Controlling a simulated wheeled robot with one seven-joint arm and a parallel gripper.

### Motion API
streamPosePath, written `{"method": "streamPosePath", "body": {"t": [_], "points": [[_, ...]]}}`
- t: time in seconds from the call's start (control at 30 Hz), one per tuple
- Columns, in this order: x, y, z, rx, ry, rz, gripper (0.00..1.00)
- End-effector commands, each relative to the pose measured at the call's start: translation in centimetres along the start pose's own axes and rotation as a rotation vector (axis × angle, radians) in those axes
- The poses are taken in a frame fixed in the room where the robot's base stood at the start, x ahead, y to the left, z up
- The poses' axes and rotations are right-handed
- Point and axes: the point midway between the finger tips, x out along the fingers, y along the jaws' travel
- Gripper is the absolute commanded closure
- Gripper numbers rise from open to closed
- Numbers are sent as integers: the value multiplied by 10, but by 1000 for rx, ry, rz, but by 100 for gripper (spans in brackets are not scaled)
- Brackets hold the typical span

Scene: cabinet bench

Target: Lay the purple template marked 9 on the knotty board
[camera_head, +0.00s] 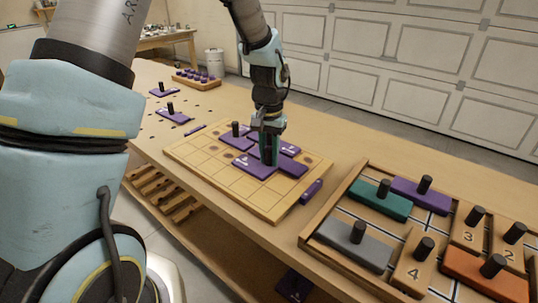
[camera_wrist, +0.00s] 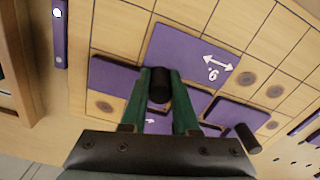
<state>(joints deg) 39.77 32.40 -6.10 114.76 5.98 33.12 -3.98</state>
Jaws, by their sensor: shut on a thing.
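The light wooden board (camera_head: 210,160) has a drawn grid and dark round knots, and it also shows in the wrist view (camera_wrist: 115,28). My gripper (camera_head: 268,150) is over the board, shut on a black knob (camera_wrist: 159,86). A purple template (camera_head: 250,168) with a white arrow and a mark that reads as 9 lies under it, large in the wrist view (camera_wrist: 185,58). Whether it touches the board is unclear. Other purple pieces sit around it: one at the left (camera_wrist: 112,78), one partly hidden by my fingers (camera_wrist: 158,125), and one with its own knob (camera_wrist: 232,112).
A framed tray (camera_head: 320,222) at the right holds green, purple, grey, orange and numbered wooden blocks with knobs. A purple bar (camera_head: 311,191) lies by the board's right edge. Two purple templates (camera_head: 173,116) and a knobbed rack (camera_head: 197,80) stand farther back left.

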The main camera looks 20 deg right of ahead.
Motion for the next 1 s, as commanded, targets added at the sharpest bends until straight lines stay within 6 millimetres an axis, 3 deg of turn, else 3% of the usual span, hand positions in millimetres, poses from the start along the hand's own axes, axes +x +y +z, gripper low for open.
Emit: {"method": "streamPosePath", "body": {"t": [0.77,0.8,1.0], "points": [[1,0,0,0,0,0,100],[1,0,0,0,0,0,69],[1,0,0,0,0,0,47]]}}
